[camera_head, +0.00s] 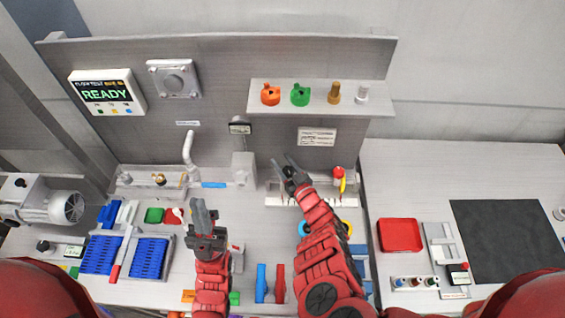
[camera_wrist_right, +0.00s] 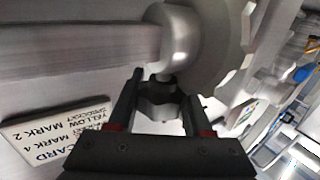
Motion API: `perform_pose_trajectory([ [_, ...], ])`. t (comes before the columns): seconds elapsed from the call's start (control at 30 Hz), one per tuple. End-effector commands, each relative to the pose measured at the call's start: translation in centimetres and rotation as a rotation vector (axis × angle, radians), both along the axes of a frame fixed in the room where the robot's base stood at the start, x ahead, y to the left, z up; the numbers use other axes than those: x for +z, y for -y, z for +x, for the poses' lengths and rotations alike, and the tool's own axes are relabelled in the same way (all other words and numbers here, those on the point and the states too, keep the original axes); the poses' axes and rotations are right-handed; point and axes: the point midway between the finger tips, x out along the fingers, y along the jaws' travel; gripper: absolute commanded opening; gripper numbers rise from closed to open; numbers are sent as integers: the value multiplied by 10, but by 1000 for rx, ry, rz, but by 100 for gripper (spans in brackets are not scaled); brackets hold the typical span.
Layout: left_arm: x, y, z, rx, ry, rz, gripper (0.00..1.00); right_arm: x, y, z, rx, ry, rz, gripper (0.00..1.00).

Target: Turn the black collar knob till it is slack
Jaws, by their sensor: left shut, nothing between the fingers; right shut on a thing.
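The black collar knob (camera_wrist_right: 163,100) shows in the right wrist view as a dark, faceted piece between my right gripper's fingertips, below a pale rounded fitting (camera_wrist_right: 178,38). My right gripper (camera_wrist_right: 168,88) is shut on it, one finger on each side. In the head view my right gripper (camera_head: 283,164) reaches up to the back of the bench, right of the grey upright block (camera_head: 243,168); the knob is hard to make out there between the fingers. My left gripper (camera_head: 200,208) is shut and empty over the bench, apart from the knob.
A printed card (camera_head: 317,137) is on the back panel near my right gripper. A shelf (camera_head: 318,102) with orange, green, brown and white pieces is above it. A rack with a red-topped piece (camera_head: 339,172) stands close on the right. Blue baskets (camera_head: 148,258) lie at the left.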

Motion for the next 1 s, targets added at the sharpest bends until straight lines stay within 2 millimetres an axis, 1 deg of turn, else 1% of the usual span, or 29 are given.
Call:
perform_pose_trajectory([
  [0.13,0,0,0,0,0,0,0,-2,0,-1,2,-3,-2,0],
  [0.17,0,0,0,0,0,0,0,-2,0,-1,2,-3,-2,55],
  [0.2,0,0,0,0,0,0,0,-2,-1,-1,2,-3,-2,62],
  [0.3,0,0,0,0,0,0,0,-1,0,-1,2,-3,-1,80],
  [0.77,0,0,0,0,0,0,0,0,0,0,2,-1,0,80],
  [1.0,0,0,0,0,0,0,0,0,-1,1,39,4,0,80],
])
